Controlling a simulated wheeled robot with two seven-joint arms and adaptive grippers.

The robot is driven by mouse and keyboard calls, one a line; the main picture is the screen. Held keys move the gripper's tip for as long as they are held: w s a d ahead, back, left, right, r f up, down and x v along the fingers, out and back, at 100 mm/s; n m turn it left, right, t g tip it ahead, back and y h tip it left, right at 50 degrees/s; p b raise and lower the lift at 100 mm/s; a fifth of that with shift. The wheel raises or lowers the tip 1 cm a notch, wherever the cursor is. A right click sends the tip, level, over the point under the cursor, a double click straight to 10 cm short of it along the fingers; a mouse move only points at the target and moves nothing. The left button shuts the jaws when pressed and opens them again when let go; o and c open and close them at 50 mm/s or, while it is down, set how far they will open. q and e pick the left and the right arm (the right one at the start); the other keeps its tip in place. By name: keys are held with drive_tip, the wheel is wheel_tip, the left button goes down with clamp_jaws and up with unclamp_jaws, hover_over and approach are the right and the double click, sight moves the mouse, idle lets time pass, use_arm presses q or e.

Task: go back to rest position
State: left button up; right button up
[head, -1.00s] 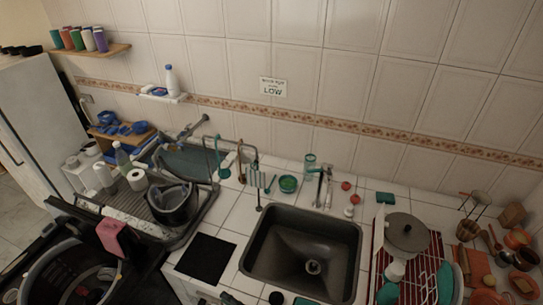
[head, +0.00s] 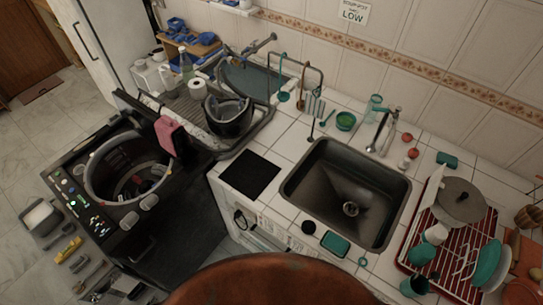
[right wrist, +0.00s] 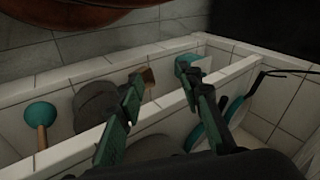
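My right gripper (right wrist: 165,72) shows in the right wrist view. Its two dark green fingers are apart with nothing held between them. They stand in front of white tiled ledges, over a low tiled space. A teal plunger (right wrist: 40,114) with a wooden handle and a grey rounded thing (right wrist: 95,104) lie beyond them on the left. Neither gripper can be made out in the head view, and my left gripper shows in no view.
In the head view, a brown rounded surface (head: 275,285) fills the bottom middle. The open black washer (head: 150,238) stands left, with several items on the floor beside it. The tiled counter holds a grey sink (head: 345,165) and a red dish rack (head: 455,272).

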drive_tip(key=s+d+f+n+g+h+b, duration=0.4)
drive_tip(key=s+d+f+b, duration=0.4)
drive_tip(key=s+d+f, duration=0.6)
drive_tip(key=s+d+n+h, duration=0.1)
drive_tip(key=s+d+n, duration=0.1)
drive_tip(key=d, duration=0.1)
drive_tip(key=shift+s+f, duration=0.15)
drive_tip(key=shift+s, duration=0.2)
drive_tip(key=shift+d, duration=0.15)
drive_tip(key=shift+c, duration=0.2)
idle(1.8)
